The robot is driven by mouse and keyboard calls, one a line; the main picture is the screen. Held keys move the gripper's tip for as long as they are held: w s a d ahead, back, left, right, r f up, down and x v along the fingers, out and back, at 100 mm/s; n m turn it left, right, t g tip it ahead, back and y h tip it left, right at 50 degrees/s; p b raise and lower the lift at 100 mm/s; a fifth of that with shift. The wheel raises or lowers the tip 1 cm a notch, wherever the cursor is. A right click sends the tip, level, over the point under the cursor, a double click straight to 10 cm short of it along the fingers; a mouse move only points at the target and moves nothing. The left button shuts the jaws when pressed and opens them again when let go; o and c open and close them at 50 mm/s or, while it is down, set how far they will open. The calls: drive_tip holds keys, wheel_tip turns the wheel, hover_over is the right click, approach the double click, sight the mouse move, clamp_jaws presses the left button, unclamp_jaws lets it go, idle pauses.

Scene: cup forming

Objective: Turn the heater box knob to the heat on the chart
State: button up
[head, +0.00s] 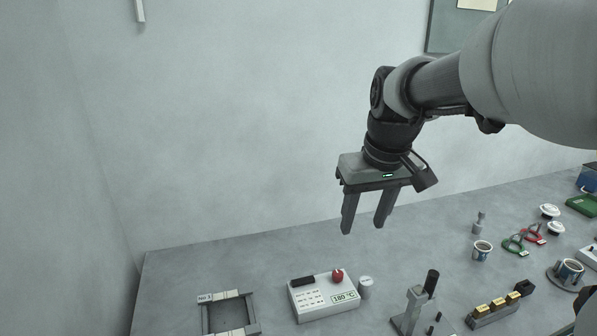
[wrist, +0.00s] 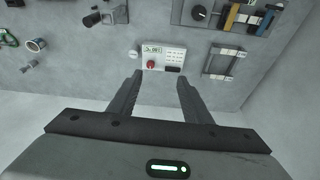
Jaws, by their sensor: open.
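The heater box (head: 314,313) is a white box on the bench with a red knob (head: 337,275), a dark bar, small printed labels and a display reading 180 °C. The box also shows in the wrist view (wrist: 173,55), with its red knob (wrist: 151,64) facing my gripper. My gripper (head: 363,226) is open and empty, well above and behind the box, fingers pointing down. In the wrist view its fingers (wrist: 160,84) are spread apart, and the box lies beyond their tips. A pale sheet on a wall board (head: 478,4) is cut off at the top; its writing is not readable.
A grey frame (head: 255,316) lies left of the box. A small white-topped cylinder (head: 365,284) stands close at its right. A dark-handled press (head: 430,284) and a rack with gold blocks (head: 492,307) stand further right. The air around my gripper is clear.

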drive_tip(key=w+f+n+g+p, duration=0.2)
drive_tip(key=w+f, duration=0.4)
drive_tip(key=w, duration=0.6)
drive_tip(key=n+g+p, duration=0.1)
approach(338, 273)
wheel_tip(338, 273, down, 8)
drive_tip(key=shift+a+f+p, duration=0.15)
drive_tip(key=shift+f+p, duration=0.05)
drive_tip(key=shift+p, duration=0.35)
drive_tip(key=c, duration=1.1)
